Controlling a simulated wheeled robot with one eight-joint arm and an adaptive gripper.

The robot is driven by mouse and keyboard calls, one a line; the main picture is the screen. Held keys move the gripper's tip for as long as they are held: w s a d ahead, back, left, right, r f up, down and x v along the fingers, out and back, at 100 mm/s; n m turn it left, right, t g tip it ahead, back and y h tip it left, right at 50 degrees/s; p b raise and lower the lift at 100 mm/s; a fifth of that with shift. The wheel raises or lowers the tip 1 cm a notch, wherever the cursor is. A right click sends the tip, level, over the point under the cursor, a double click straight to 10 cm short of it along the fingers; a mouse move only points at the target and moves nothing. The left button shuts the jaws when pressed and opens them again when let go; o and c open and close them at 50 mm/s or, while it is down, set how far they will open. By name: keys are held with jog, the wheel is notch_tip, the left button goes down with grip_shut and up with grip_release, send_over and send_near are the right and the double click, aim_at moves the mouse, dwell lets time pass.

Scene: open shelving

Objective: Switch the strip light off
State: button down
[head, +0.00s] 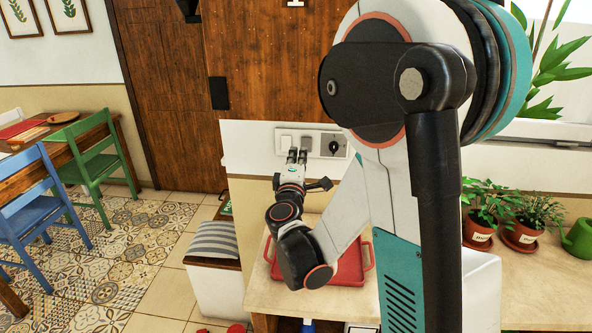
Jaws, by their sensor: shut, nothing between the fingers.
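A switch panel (312,143) is fixed to the white part of the wall above the counter. It has pale rocker switches (286,141) on the left and middle and a round dark knob (334,147) on the right. My gripper (297,155) is at the lower edge of the panel, below the middle switch, with its fingers shut and empty. I cannot tell whether the fingertips touch the panel, and they cover part of the middle switch. The strip light cannot be made out.
A red tray (352,272) lies on the counter (262,296) behind my arm. Potted plants (519,232) and a green watering can (578,240) stand on the right. A cushioned bench (213,243) is left of the counter. A table and chairs (38,195) stand far left.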

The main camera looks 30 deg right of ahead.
aim_at(301, 139)
jog(key=b+x, duration=0.1)
jog(key=x, duration=0.3)
jog(key=shift+d, duration=0.1)
jog(key=shift+w+r, duration=0.1)
jog(key=shift+r, duration=0.05)
